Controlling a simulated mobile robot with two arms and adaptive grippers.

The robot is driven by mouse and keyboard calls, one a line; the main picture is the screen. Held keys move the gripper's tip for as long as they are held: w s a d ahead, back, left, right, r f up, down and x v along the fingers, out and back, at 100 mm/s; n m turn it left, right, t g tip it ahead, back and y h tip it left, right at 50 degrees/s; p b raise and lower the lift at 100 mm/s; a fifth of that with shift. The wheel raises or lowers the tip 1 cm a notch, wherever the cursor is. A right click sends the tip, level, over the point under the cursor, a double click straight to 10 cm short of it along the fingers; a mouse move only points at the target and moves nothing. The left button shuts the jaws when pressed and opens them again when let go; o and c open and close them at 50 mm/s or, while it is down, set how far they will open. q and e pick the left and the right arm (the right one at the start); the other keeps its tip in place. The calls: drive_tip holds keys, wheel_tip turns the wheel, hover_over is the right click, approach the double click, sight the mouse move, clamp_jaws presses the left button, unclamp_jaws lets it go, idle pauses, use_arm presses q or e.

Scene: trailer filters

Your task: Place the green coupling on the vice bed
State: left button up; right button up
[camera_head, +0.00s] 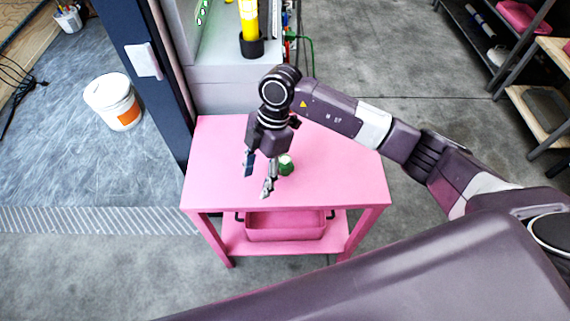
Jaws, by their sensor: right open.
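A small green coupling (286,165) stands on the pink table (340,181), a little left of the middle of its top. My right gripper (257,180) is over the table, pointing down, with its fingers spread and nothing between them. The coupling is just to the right of the gripper's right finger, and I cannot tell whether they touch. My left gripper is out of view. I do not see a vice bed that I can make out in this view.
A pink bin (285,232) sits on the table's lower shelf. A grey cabinet (222,88) with a yellow bottle (249,22) stands behind the table. A white bucket (113,101) is at the left, past a dark post (150,60). Shelving fills the upper right.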

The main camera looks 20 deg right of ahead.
sight(285, 159)
drive_tip(key=w+d+h, duration=0.1)
drive_tip(key=d, duration=0.2)
drive_tip(key=w+d+r+m+t+h, duration=0.1)
drive_tip(key=w+d, duration=0.1)
drive_tip(key=w+d+r+m+h, duration=0.1)
drive_tip(key=w+d, duration=0.1)
drive_tip(key=d, duration=0.1)
drive_tip(key=shift+w+d, duration=0.1)
drive_tip(key=shift+d, duration=0.2)
drive_tip(key=shift+w+d+f+t, duration=0.1)
drive_tip(key=shift+d+t, duration=0.1)
drive_tip(key=shift+t, duration=0.1)
wheel_tip(285, 159, down, 6)
drive_tip(key=shift+a+f+p, duration=0.1)
drive_tip(key=shift+f+p, duration=0.1)
drive_tip(key=shift+p, duration=0.65)
drive_tip(key=shift+f, duration=0.45)
drive_tip(key=c, duration=1.3)
drive_tip(key=shift+r, duration=0.1)
drive_tip(key=shift+c, duration=0.2)
